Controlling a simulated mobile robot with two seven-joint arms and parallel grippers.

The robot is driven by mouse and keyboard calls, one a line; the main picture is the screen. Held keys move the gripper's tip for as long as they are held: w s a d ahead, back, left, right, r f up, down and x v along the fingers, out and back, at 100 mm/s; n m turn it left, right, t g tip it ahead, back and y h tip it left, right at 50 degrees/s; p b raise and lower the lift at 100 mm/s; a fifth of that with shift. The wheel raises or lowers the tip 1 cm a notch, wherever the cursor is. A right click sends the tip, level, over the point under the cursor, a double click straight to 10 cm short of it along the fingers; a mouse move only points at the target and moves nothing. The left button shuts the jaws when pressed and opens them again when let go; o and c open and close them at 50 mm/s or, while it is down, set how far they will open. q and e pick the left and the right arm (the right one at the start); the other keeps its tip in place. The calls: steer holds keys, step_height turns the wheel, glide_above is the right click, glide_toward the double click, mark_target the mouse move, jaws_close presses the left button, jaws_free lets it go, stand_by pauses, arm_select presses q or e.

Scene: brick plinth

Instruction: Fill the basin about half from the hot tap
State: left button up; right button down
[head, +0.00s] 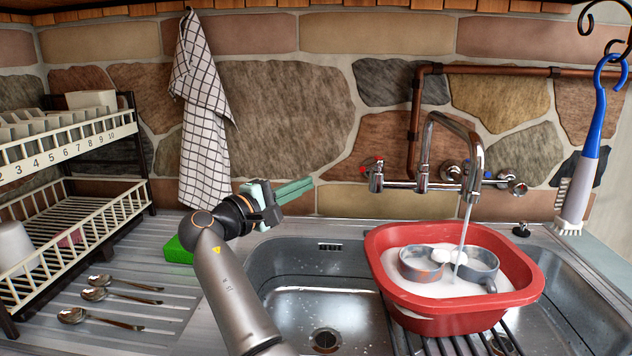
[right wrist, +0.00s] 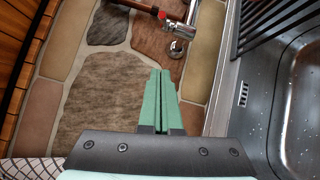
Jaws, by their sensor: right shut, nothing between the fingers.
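The red basin (head: 455,300) stands in the right-hand sink bowl on a black rack. It holds white suds and grey metal cups (head: 422,262); the water level under the foam is hard to tell. Water (head: 464,230) runs from the curved chrome spout (head: 455,130) into it. The hot tap (head: 374,172), with a red mark, is at the left end of the wall mixer; it also shows in the right wrist view (right wrist: 166,17). My right gripper (head: 312,183) is shut and empty, its green fingers pointing toward the hot tap, apart from it. My left gripper is out of view.
A dish rack (head: 75,225) stands at the left, with several spoons (head: 105,295) before it. A green sponge (head: 178,250) lies behind my right arm. A checked towel (head: 205,110) and a blue brush (head: 590,150) hang by the wall. The left sink bowl (head: 325,300) is empty.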

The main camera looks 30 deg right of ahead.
mark_target(371, 167)
steer(key=d+r, duration=0.1)
steer(key=d, duration=0.9)
steer(key=shift+d, duration=0.35)
steer(key=shift+s+r, duration=0.1)
steer(key=shift+p, duration=0.3)
